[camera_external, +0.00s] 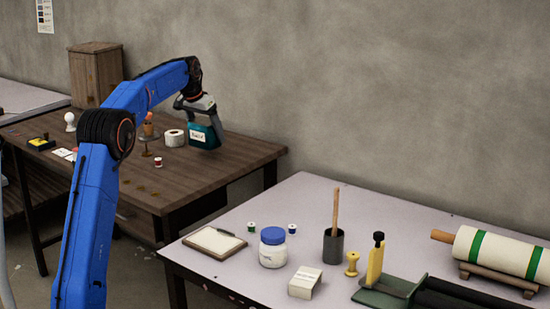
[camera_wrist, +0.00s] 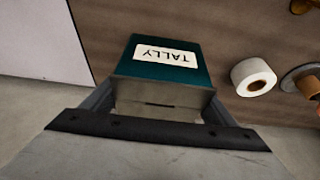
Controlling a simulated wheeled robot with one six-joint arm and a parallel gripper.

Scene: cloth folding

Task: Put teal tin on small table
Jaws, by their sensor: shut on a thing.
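The teal tin (camera_external: 205,136) has a white label and is held in my gripper (camera_external: 196,112). In the wrist view the tin (camera_wrist: 190,75) fills the middle, with its label reading TALLY. My gripper (camera_wrist: 160,115) is shut on it. In the external view the tin appears over the right part of a brown wooden table (camera_external: 215,165). I cannot tell whether it touches the tabletop. Which table the task calls small is not clear from the pictures.
A white tape roll (camera_external: 174,138) lies left of the tin. A red spool (camera_external: 158,162) and a wooden cabinet (camera_external: 97,75) are on the brown table. A pale table (camera_external: 300,195) at front right carries a blue-lidded jar (camera_external: 273,250), a dark cup (camera_external: 334,247) and a cloth roll (camera_external: 500,255).

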